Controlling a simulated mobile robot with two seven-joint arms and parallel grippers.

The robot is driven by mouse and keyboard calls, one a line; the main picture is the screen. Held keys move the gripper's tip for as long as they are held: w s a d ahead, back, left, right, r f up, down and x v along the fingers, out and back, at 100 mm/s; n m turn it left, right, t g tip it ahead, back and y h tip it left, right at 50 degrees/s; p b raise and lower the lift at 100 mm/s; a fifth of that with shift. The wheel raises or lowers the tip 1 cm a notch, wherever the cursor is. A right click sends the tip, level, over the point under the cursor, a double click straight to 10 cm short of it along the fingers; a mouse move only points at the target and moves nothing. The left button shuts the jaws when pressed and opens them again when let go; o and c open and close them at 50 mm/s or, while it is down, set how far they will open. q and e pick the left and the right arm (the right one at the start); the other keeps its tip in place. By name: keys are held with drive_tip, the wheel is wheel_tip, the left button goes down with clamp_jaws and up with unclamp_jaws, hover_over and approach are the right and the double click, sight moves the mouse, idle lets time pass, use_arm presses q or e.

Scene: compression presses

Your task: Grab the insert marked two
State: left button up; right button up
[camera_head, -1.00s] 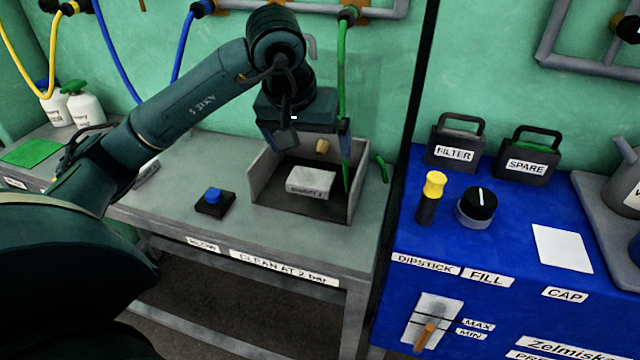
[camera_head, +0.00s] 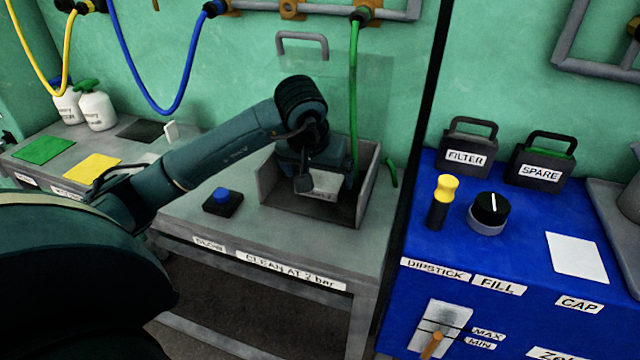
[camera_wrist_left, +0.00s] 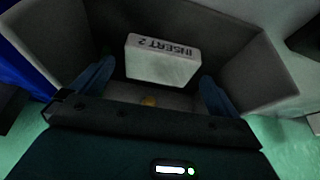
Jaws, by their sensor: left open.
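The insert marked two is a pale grey-white block (camera_wrist_left: 165,66) with an "INSERT 2" label, seen clearly in the left wrist view. It lies in a grey open-fronted box (camera_head: 367,187) on the bench. In the head view my gripper and wrist partly cover the insert (camera_head: 322,188). My left gripper (camera_head: 326,182) is down inside the box over the insert. In the left wrist view its blue fingers (camera_wrist_left: 157,78) are open, one on each side of the block, with visible gaps. My right gripper is out of view.
The box walls stand close around the gripper. A green hose (camera_head: 354,95) hangs down beside it at the right. A blue button (camera_head: 222,197) sits left of the box. A blue cabinet (camera_head: 410,235) stands at the right.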

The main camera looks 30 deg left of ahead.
use_arm(q)
drive_tip(key=shift+x, duration=1.1)
drive_tip(key=c, duration=1.2)
drive_tip(key=shift+o, duration=0.2)
drive_tip(key=shift+r, duration=0.25)
